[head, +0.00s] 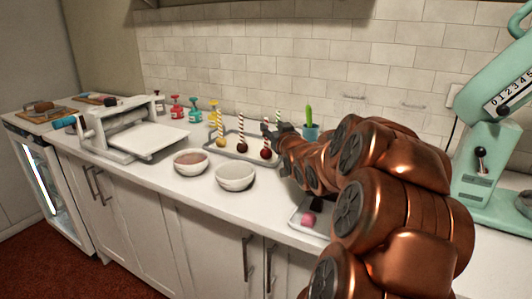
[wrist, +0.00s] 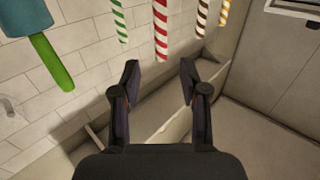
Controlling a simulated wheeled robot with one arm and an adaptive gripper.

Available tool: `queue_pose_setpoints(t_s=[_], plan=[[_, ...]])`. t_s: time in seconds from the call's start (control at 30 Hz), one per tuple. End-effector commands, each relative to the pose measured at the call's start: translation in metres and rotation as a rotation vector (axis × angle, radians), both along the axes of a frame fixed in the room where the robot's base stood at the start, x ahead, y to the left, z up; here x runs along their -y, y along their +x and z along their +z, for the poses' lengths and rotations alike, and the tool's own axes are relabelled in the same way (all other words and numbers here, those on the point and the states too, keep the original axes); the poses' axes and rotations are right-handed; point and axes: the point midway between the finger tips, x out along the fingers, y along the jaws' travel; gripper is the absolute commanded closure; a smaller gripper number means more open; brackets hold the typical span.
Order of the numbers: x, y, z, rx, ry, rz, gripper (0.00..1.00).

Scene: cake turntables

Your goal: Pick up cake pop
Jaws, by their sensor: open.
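Several cake pops stand stick-up on a grey tray (head: 222,151) on the counter in the head view. They include a yellow one (head: 220,142), a dark brown one (head: 242,148) and a dark red one (head: 266,153). My gripper (head: 273,131) is beside the red one's stick, at the tray's right. In the wrist view my gripper (wrist: 158,72) is open and empty. A red-striped stick (wrist: 160,28) ends between and just beyond the fingertips. Green-striped (wrist: 119,20), brown-striped (wrist: 201,18) and yellow-striped (wrist: 224,12) sticks stand to its sides. The pops' heads are out of the wrist view.
Two bowls (head: 191,162) (head: 235,176) stand in front of the tray. A dough roller machine (head: 115,130) and coloured bottles (head: 176,108) are left.

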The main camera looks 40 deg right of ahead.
Motion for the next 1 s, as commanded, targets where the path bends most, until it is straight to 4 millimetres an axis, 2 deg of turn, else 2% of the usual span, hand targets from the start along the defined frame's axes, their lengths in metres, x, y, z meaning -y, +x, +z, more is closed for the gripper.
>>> queue_pose_setpoints(t_s=[0.37,0.7,1.0], plan=[[0.010,0.020,-0.001,-0.001,-0.002,-0.001,0.56],[0.027,0.052,-0.003,0.000,-0.002,-0.003,0.56],[0.029,0.056,-0.004,0.000,0.000,-0.003,0.56]])
